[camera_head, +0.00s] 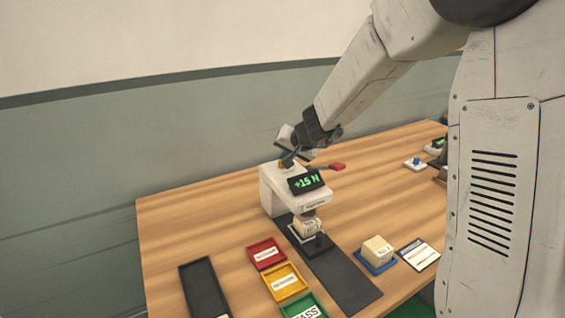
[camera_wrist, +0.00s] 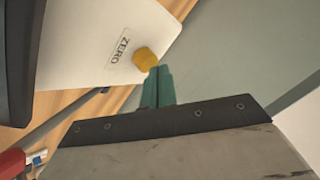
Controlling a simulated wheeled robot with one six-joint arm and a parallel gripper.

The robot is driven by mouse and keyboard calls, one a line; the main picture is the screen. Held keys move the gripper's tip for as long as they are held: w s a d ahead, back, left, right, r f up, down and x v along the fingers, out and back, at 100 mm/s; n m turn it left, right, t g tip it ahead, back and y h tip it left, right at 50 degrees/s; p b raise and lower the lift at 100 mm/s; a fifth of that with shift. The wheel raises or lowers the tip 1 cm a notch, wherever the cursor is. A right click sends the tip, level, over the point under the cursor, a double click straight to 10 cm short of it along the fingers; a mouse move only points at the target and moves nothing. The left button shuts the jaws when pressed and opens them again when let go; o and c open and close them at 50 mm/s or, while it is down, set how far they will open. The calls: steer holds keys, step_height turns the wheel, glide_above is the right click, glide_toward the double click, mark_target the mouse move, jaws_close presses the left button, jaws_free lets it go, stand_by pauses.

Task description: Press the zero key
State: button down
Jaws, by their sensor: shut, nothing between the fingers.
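The zero key is a round yellow button (camera_wrist: 145,59) on a white surface, beside a printed ZERO label (camera_wrist: 118,48) in the wrist view. That surface belongs to the white test device (camera_head: 268,190) on the table, whose display (camera_head: 306,182) shows green characters like "+15 N". My gripper (camera_head: 289,160) is over the top of the device in the head view. In the wrist view its teal fingers (camera_wrist: 160,72) are shut and empty, with their tips right at the lower right edge of the key. I cannot tell whether they touch it.
A red-tipped lever (camera_head: 337,167) sticks out right of the device. A pale block (camera_head: 306,227) sits below its head. Red (camera_head: 254,246), yellow (camera_head: 268,283) and green (camera_head: 290,300) trays lie in front. Another block (camera_head: 377,249) sits at the right, beside a white card (camera_head: 420,256).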

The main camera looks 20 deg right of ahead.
steer(key=shift+f, duration=0.75)
stand_by(0.5)
steer(key=shift+r, duration=1.3)
steer(key=shift+r, duration=2.5)
